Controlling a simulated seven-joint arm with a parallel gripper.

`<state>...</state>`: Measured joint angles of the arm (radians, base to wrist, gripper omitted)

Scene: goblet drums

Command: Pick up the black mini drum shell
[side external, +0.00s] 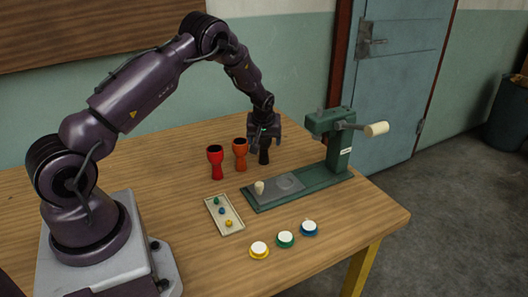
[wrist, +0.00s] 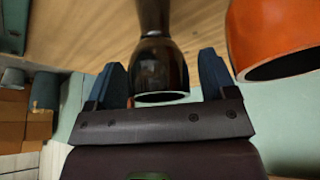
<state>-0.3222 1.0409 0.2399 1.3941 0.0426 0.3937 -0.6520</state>
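The black mini drum shell (side external: 264,157) stands upright on the table, at the right end of a row of goblet-shaped shells. My gripper (side external: 264,141) points down over its top in the side external view. In the wrist view, the black shell (wrist: 160,68) shows its dark rim between the two fingers of my gripper (wrist: 162,62). The fingers are apart, one on each side of the shell, with a gap visible at least on the right. The gripper looks open. Finger contact on the left is hard to tell.
An orange shell (side external: 240,154) stands close left of the black one, and a red shell (side external: 215,161) beyond it. A green press (side external: 337,150) with a lever stands to the right. A tray (side external: 215,214) of small coloured pieces and several white-topped coloured discs (side external: 285,239) lie in front.

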